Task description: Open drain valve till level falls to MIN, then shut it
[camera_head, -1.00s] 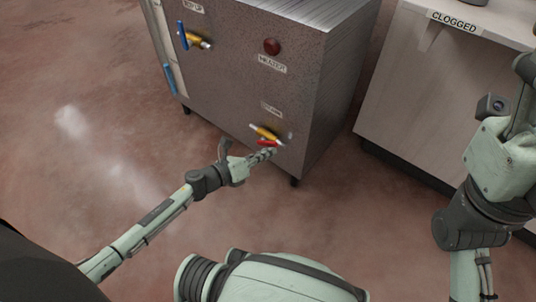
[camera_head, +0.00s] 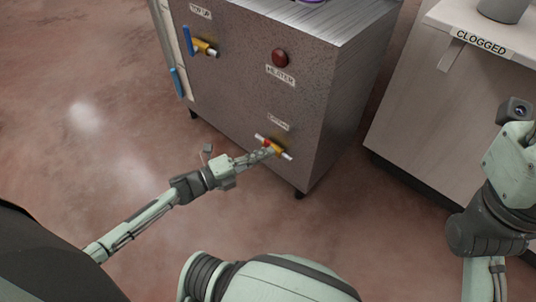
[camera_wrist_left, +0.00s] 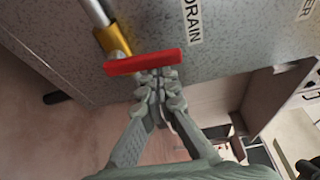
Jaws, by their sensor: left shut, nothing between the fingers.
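The drain valve (camera_head: 275,148) sits low on the front of the grey machine, with a yellow body and a red lever (camera_head: 266,142). In the left wrist view the red lever (camera_wrist_left: 143,62) lies crosswise to the pipe, by the yellow body (camera_wrist_left: 113,38). My left gripper (camera_head: 266,153) is shut and empty, its fingertips right at the lever, which partly covers them in the wrist view; I cannot tell whether they touch. A pale upright strip with a blue lower part (camera_head: 178,82) runs down the machine's left edge; no MIN mark is readable.
The TOP UP valve (camera_head: 205,48) with a blue lever and the red HEATER knob (camera_head: 281,58) are higher on the machine.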

